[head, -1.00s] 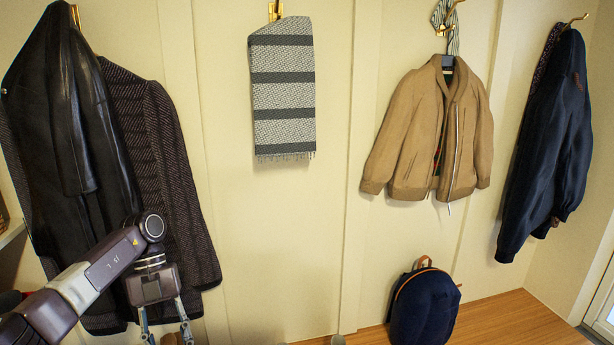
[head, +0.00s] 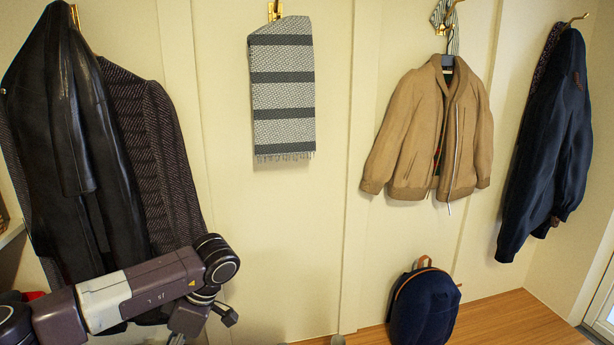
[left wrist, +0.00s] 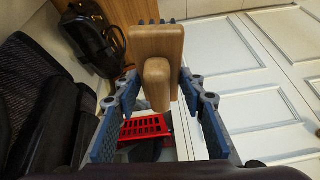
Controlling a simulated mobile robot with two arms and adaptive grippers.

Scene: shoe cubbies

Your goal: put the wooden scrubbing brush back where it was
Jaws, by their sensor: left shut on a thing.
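The wooden scrubbing brush (left wrist: 156,45) is pale wood with a rounded knob-like handle facing the camera in the left wrist view. Dark tufts show along its far edge. My left gripper (left wrist: 158,82) is shut on the brush, with a finger on each side of it. In the head view my left arm reaches in at the lower left, in front of the dark coats. There my left gripper (head: 227,315) is only partly seen, and the brush cannot be made out. My right gripper is not in view.
Below the brush a red slotted basket (left wrist: 145,130) shows, with white panelled fronts to its right. A black bag (left wrist: 92,38) lies on a wooden surface. A navy backpack (head: 424,307) stands on the wooden bench (head: 500,318). Black leather (head: 70,150) hangs close to my arm.

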